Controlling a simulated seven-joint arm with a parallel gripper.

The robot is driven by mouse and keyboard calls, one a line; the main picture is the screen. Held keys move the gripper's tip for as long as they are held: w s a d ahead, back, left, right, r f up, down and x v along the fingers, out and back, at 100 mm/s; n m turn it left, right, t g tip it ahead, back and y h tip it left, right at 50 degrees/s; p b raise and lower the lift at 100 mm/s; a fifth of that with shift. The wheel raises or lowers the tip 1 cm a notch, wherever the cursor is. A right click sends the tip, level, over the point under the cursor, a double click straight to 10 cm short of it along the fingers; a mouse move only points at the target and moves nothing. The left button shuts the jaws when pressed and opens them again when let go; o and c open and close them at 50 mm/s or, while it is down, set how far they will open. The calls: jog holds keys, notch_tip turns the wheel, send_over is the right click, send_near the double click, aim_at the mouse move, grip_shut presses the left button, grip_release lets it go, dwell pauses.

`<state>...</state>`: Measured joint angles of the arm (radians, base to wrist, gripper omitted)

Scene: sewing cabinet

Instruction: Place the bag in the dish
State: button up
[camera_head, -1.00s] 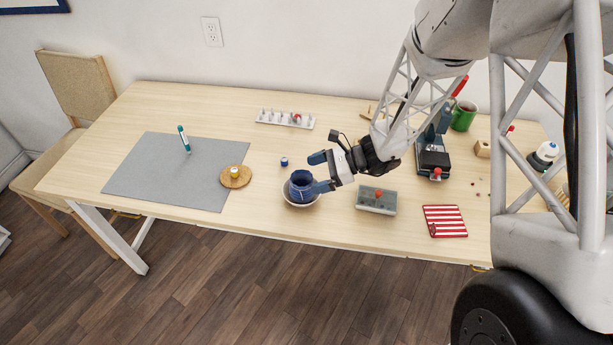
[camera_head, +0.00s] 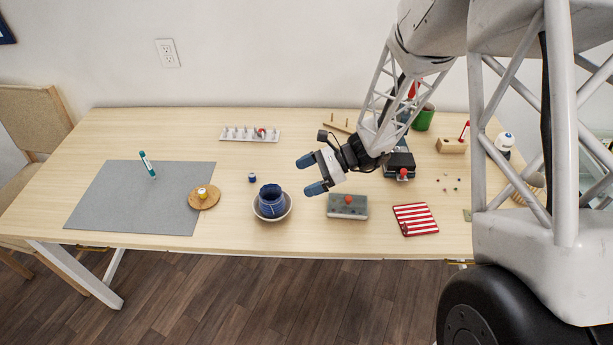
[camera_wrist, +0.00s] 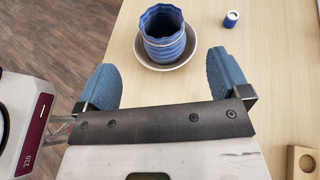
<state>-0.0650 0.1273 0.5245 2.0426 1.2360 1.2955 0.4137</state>
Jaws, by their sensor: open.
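The blue bag (camera_head: 271,199) stands upright inside the pale round dish (camera_head: 287,212) near the table's front edge. In the wrist view the blue bag (camera_wrist: 163,36) is open at the top, with a light band around it, and the dish (camera_wrist: 181,61) shows around its base. My gripper (camera_head: 311,175) is open and empty, to the right of the bag and dish and apart from them. In the wrist view its blue fingers (camera_wrist: 165,82) are spread wide, with the bag beyond them.
A blue spool (camera_head: 252,177) stands behind the dish. A grey box with a red knob (camera_head: 347,207) and a striped cloth (camera_head: 415,219) lie to the right. A white spool rack (camera_head: 245,134) is at the back.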

dwell(0.6)
jog(key=s+d+r+n+t+h, duration=0.3)
jog(key=s+d+r+n+h, duration=0.3)
jog(key=s+d+r, duration=0.4)
jog(key=s+d+r+n+t+h, duration=0.2)
jog(key=s+d+r+n+h, duration=0.5)
jog(key=s+r, duration=0.8)
jog(key=s+d+n, duration=0.1)
jog(key=d, duration=0.2)
jog(key=shift+s+t, duration=0.25)
jog(key=shift+t, duration=0.15)
jog(key=shift+d, duration=0.1)
dwell(0.4)
